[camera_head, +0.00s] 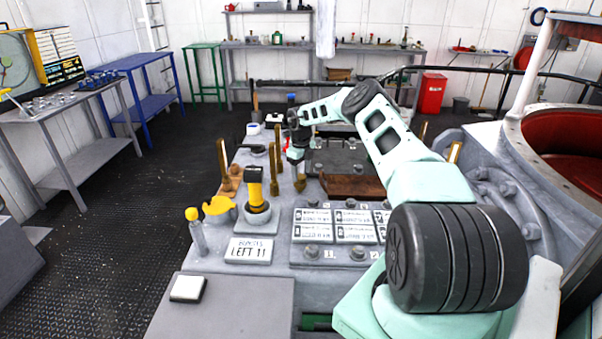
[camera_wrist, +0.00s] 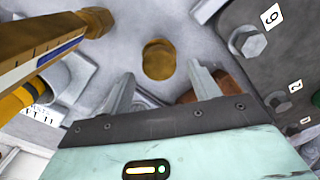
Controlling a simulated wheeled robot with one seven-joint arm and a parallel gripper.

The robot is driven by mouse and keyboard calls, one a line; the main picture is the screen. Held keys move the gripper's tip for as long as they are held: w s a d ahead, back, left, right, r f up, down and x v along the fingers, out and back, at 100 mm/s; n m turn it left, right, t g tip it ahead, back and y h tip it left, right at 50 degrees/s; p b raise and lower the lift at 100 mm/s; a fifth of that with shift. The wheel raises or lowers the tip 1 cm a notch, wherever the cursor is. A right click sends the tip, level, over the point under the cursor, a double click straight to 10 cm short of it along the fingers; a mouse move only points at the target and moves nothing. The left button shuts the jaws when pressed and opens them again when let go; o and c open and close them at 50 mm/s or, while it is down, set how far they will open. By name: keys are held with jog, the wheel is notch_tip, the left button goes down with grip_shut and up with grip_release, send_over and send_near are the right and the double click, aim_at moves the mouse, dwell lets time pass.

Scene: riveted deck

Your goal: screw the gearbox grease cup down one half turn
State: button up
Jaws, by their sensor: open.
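In the wrist view a round brass cap (camera_wrist: 159,60), which looks like the grease cup, stands on a pale grey surface. It lies between and just beyond the two fingertips of my gripper (camera_wrist: 160,72). The fingers are spread, and I see nothing held between them. In the head view my gripper (camera_head: 295,158) points down over the deck machinery, with a small brass piece (camera_head: 299,184) just below it. That piece looks like the same cup. Whether the fingers touch the cup cannot be told.
Upright brass rods (camera_head: 273,168) stand close left of my gripper. A yellow-and-black tool (camera_head: 255,188) stands nearer the camera; a yellow-topped bottle (camera_head: 195,232) is left. A "LEFT 11" sign (camera_head: 249,251) and a rusty brown block (camera_head: 350,187) lie nearby. A bolt head (camera_wrist: 247,41) shows in the wrist view.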

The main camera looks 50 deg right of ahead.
jog(key=shift+f, duration=0.8)
jog(key=c, duration=1)
jog(key=shift+m, duration=0.4)
